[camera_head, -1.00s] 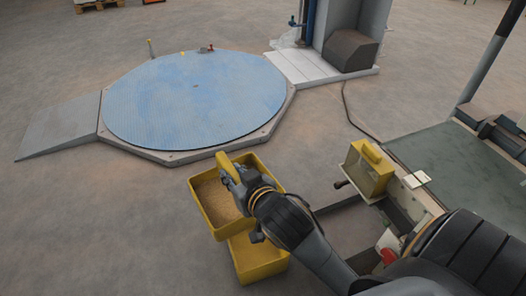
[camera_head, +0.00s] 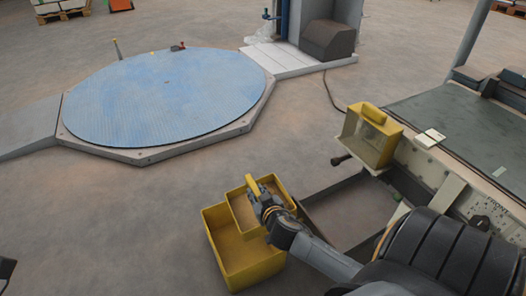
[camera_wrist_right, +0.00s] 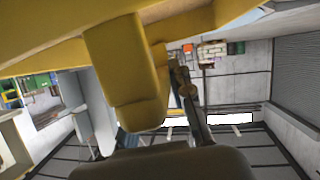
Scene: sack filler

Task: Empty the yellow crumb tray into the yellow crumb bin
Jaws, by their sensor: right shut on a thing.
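The yellow crumb tray (camera_head: 286,190) is in my right gripper (camera_head: 263,198), which is shut on it near its raised yellow handle (camera_head: 252,186). The tray shows over the rear right part of the larger yellow crumb bin (camera_head: 240,276) and hides part of it. I cannot tell whether they touch. The tray's inside looks tan; how much crumb is in it is unclear. In the right wrist view, the yellow handle (camera_wrist_right: 125,75) fills the upper middle. A dark shape at the lower left edge may be my left gripper (camera_head: 5,268); its jaws cannot be made out.
A machine with a yellow box (camera_head: 375,140) and a green-grey top (camera_head: 460,125) stands on the right. A low round blue platform (camera_head: 165,95) lies at the back left. Floor left of the bin is clear. A cable (camera_head: 335,95) runs behind.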

